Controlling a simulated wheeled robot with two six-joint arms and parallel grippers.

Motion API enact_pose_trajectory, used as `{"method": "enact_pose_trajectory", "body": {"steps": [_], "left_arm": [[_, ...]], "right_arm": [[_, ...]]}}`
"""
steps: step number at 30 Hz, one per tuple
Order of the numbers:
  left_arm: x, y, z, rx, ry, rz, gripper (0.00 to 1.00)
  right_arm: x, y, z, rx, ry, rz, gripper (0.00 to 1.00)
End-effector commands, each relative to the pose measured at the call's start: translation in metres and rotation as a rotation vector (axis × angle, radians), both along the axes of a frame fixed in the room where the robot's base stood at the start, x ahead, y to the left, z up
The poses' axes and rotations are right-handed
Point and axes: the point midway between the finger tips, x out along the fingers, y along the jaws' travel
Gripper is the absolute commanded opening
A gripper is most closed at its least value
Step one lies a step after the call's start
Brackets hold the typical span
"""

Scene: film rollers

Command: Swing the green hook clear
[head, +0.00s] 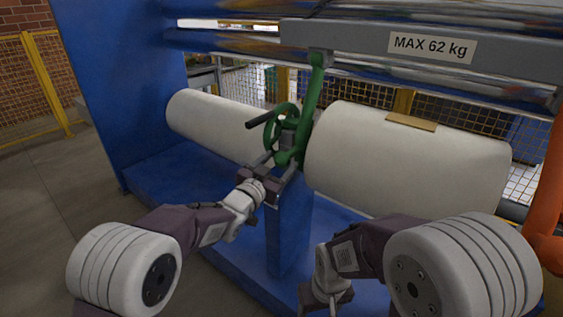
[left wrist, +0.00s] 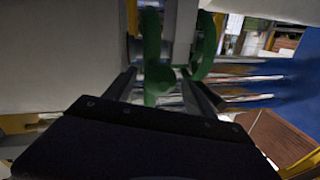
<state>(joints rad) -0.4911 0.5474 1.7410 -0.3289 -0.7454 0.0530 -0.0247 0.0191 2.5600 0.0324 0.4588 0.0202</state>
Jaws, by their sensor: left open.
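The green hook (head: 311,95) hangs from the grey beam (head: 372,38) and its lower end curls between two white rolls. A green handwheel (head: 272,130) with a black handle (head: 258,118) sits beside its lower part. My left gripper (head: 277,162) is open just below the hook's lower end. In the left wrist view the green hook (left wrist: 152,50) shows between the two fingers (left wrist: 157,78), with another green curved part (left wrist: 205,45) at right. I cannot tell whether the fingers touch it. My right gripper (head: 325,297) is low at the bottom; its jaw state is unclear.
The left white roll (head: 215,122) and right white roll (head: 405,160) flank the hook closely. A blue post (head: 289,230) stands under it. A blue side panel (head: 120,85) rises at left, and an orange part (head: 550,200) is at the right edge.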

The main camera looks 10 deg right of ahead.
Motion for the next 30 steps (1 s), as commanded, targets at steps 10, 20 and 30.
{"method": "enact_pose_trajectory", "body": {"steps": [10,20,30], "left_arm": [[0.014,-0.013,0.0,0.0,0.0,0.0,0.64],[0.014,-0.012,0.0,0.0,0.0,0.0,0.03],[0.011,-0.007,0.01,0.018,0.014,0.0,0.0]], "right_arm": [[0.0,0.0,0.0,0.0,0.0,0.0,0.64],[0.0,0.0,0.0,0.0,0.0,0.0,0.64],[0.0,0.0,0.014,0.0,0.0,0.0,0.64]]}}
